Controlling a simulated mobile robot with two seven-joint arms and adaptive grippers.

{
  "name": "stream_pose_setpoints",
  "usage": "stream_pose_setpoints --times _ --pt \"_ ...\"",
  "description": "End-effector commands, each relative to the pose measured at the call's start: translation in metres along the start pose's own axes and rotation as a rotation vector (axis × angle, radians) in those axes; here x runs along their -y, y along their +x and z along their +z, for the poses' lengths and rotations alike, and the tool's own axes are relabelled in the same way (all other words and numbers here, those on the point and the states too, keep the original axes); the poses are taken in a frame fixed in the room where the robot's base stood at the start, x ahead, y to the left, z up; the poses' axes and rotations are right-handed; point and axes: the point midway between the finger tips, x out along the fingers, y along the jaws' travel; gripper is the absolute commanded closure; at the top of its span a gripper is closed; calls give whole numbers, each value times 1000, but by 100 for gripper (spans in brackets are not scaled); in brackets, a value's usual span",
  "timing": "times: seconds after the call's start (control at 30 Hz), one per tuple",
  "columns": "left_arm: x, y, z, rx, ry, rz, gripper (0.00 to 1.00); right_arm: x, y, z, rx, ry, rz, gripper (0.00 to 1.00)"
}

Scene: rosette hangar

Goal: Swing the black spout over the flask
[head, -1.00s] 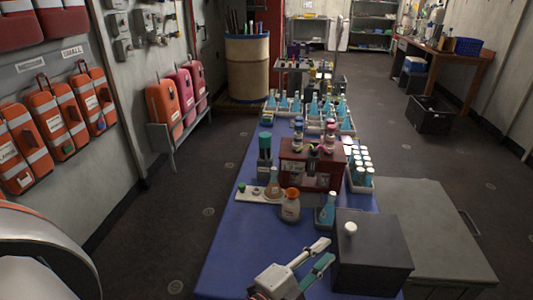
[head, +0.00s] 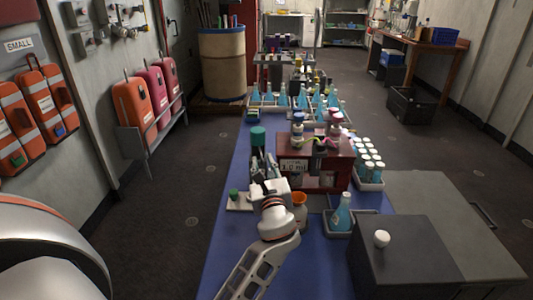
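A dark red box (head: 327,180) with a pale label stands mid-table. Several small bottles and coloured parts are on its top, with a black part like a spout (head: 318,149) among them. Which way it points is too small to tell. An orange-necked flask (head: 300,199) stands in front of the box, partly hidden by my arm. A flask with blue liquid (head: 342,214) stands in a grey tray to its right. My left gripper (head: 262,165) is left of the box, by a dark teal-capped bottle (head: 258,138). Its fingers blend with the things behind. My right gripper is not in view.
A rack of white-capped vials (head: 371,175) is right of the red box. A dark box with a white knob (head: 405,258) fills the front right. The blue table's (head: 228,250) front left is clear.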

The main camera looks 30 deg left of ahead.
Motion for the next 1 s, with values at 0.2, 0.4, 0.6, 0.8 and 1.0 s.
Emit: stream_pose_setpoints --times 0.2,0.4,0.6,0.8,1.0 --pt "2 3 -10 -23 -23 -2 77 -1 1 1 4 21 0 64" --pt "2 30 -12 -23 -23 -3 77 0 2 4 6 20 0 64" --pt "2 59 -14 -25 -23 -4 77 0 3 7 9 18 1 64" --pt "2 74 -14 -26 -25 -5 77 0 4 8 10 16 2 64" --pt "3 76 -13 -26 -26 -5 77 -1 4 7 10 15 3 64"
